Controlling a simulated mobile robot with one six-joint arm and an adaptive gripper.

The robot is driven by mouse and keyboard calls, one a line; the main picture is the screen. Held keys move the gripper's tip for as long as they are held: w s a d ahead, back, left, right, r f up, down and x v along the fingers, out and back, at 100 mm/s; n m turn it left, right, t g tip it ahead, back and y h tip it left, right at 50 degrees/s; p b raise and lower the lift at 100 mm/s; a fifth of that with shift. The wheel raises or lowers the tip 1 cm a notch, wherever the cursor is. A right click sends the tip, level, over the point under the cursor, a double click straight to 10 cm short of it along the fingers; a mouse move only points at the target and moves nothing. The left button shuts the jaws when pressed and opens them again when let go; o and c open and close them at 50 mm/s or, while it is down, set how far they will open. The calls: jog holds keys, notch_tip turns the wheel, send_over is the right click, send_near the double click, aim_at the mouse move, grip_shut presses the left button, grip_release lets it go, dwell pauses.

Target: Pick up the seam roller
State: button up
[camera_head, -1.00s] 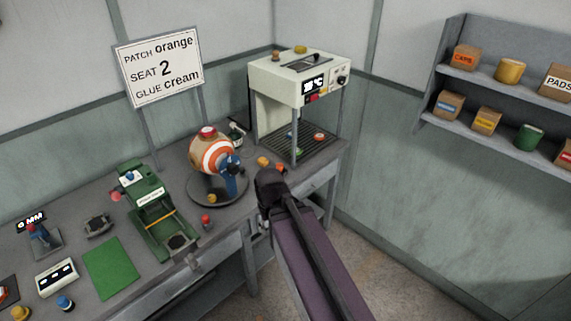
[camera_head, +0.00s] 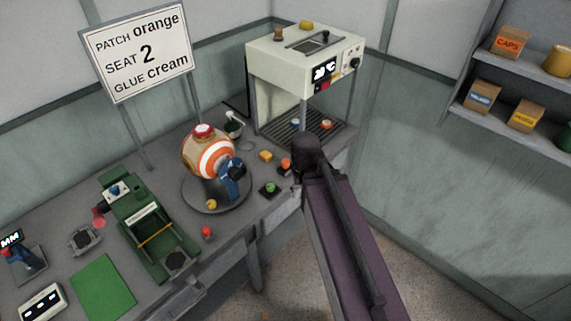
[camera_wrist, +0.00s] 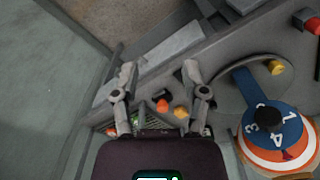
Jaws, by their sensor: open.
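I cannot tell for sure which thing is the seam roller. A small orange-red piece (camera_head: 285,164) lies on the bench close to my gripper (camera_head: 304,165), beside a yellow-orange block (camera_head: 266,156). Both show in the wrist view, the orange-red piece (camera_wrist: 162,105) and the yellow-orange one (camera_wrist: 181,113), low between the finger linkages. My gripper (camera_wrist: 160,76) is open, with nothing between its fingertips. It is over the bench's front right edge, and my arm hides its fingers in the head view.
A striped ball (camera_head: 208,154) with a blue numbered part (camera_head: 231,180) sits on a round stand. A cream press (camera_head: 299,75) stands behind my gripper. A green button (camera_head: 270,188), a red piece (camera_head: 207,232) and a green machine (camera_head: 146,232) are further left.

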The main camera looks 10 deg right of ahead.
jog(key=shift+o, duration=0.2)
jog(key=shift+d, duration=0.1)
jog(key=o, duration=0.3)
jog(key=shift+w, duration=0.1)
jog(key=shift+o, duration=0.8)
jog(key=shift+w, duration=0.25)
jog(key=w+f+n+b, duration=0.2)
jog(key=w+n+b, duration=0.1)
jog(key=w, duration=2.6)
jog(key=shift+d+f+n, duration=0.3)
jog(key=shift+f+n, duration=0.1)
jog(key=shift+n, duration=0.2)
jog(key=shift+f, duration=0.1)
jog(key=b, duration=0.9)
send_over(286, 161)
notch_tip(286, 161, down, 8)
jog(key=shift+w+a+f, duration=0.1)
jog(key=shift+w+f, duration=0.05)
jog(key=shift+f, duration=0.1)
jog(key=shift+s+f+b, duration=0.2)
jog(key=shift+f+b, duration=2.15)
jog(key=shift+f, duration=0.25)
